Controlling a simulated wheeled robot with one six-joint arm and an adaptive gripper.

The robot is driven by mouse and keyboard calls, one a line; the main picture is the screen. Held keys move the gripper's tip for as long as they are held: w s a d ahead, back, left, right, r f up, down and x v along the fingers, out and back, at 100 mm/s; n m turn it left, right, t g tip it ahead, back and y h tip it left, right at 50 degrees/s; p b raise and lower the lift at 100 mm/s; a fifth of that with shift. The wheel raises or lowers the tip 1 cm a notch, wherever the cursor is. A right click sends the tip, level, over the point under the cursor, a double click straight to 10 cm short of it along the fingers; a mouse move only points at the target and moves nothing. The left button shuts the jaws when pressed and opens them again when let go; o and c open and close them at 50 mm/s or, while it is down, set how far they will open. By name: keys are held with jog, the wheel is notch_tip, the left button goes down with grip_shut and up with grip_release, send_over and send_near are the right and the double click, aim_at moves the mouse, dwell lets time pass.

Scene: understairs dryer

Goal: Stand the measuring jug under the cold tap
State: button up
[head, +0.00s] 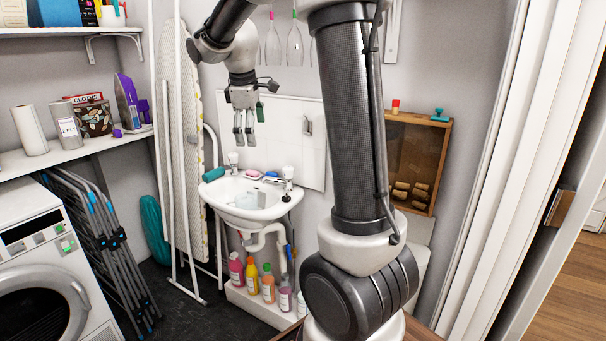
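My gripper (244,138) hangs in the air above the white washbasin (222,207), fingers pointing down. A gap shows between the fingers and nothing is visible between them. Two taps stand on the basin's back rim, a left tap (233,160) and a right tap (288,174); I cannot tell which is cold. A small clear, pale object (262,198) in the bowl, below and left of the right tap, may be the measuring jug. It is too small to make out its shape or whether it is upright.
Pink and blue soaps (252,175) lie on the basin's back rim. Bottles (268,284) stand in a low tray below. An ironing board (186,150) leans left of the basin. A wooden cabinet (446,150) hangs at right. The air around the gripper looks free.

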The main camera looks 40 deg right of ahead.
jog(key=s+a+m, duration=0.1)
jog(key=s+m, duration=0.2)
jog(key=s, duration=0.6)
jog(key=s+a+f+m+t+y, duration=0.1)
jog(key=s+a+m, duration=0.1)
jog(key=s, duration=0.8)
jog(key=s+a+m+t+y, duration=0.1)
jog(key=s+m, duration=0.3)
jog(key=s, duration=0.5)
jog(key=shift+s+a+f, duration=0.25)
jog(key=shift+a+f, duration=0.05)
